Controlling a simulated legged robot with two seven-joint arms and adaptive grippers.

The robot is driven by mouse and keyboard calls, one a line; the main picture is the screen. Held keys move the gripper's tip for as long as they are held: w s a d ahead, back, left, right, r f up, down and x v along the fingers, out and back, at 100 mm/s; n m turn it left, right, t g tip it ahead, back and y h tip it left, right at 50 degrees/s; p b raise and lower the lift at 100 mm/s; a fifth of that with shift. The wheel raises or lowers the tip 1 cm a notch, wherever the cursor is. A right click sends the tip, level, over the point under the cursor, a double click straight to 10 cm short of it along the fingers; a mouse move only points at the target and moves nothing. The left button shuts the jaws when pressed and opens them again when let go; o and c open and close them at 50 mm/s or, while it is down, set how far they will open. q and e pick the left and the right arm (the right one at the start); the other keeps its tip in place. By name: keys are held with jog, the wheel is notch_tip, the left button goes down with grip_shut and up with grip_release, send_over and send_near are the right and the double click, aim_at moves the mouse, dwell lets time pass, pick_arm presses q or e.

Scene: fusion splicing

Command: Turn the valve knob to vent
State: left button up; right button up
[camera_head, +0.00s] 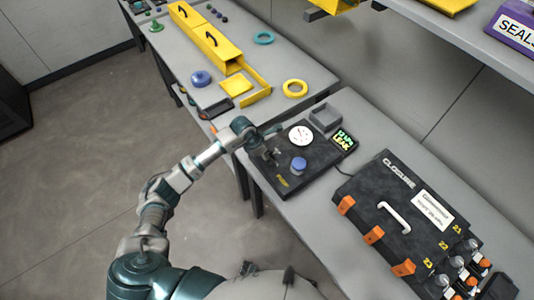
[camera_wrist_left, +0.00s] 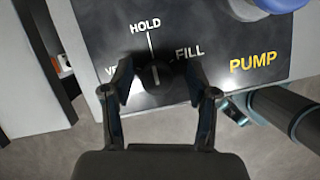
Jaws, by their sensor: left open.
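The dark valve knob (camera_wrist_left: 155,75) is on the front of the black pump panel (camera_wrist_left: 264,45). Its white mark points up, roughly in line with the HOLD label (camera_wrist_left: 145,28). The FILL label (camera_wrist_left: 189,53) is to the right; the label to the left is mostly hidden behind a finger, with only a "V" readable. My left gripper (camera_wrist_left: 160,88) is open, with one finger on each side of the knob. I cannot tell whether they touch it. In the head view my left gripper (camera_head: 270,154) is over the left part of the panel and hides the knob.
A blue cap (camera_head: 298,164), a white round dial (camera_head: 301,135) and a green-lettered display (camera_head: 343,140) are on the pump unit. A black closure case (camera_head: 400,200) with orange latches lies to the right. Yellow parts lie on the far table (camera_head: 290,62).

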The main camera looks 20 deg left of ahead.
pick_arm(q)
jog(key=shift+a, duration=0.5)
jog(key=c, duration=1.1)
jog(key=shift+d, duration=0.1)
grip_shut()
jog(key=shift+d, duration=0.1)
pick_arm(e)
jog(key=shift+s+a+r, duration=0.1)
jog(key=shift+s+a, duration=0.05)
jog(key=shift+a, duration=0.4)
pick_arm(q)
jog(key=shift+r, duration=0.1)
pick_arm(e)
jog(key=shift+s+d, duration=0.1)
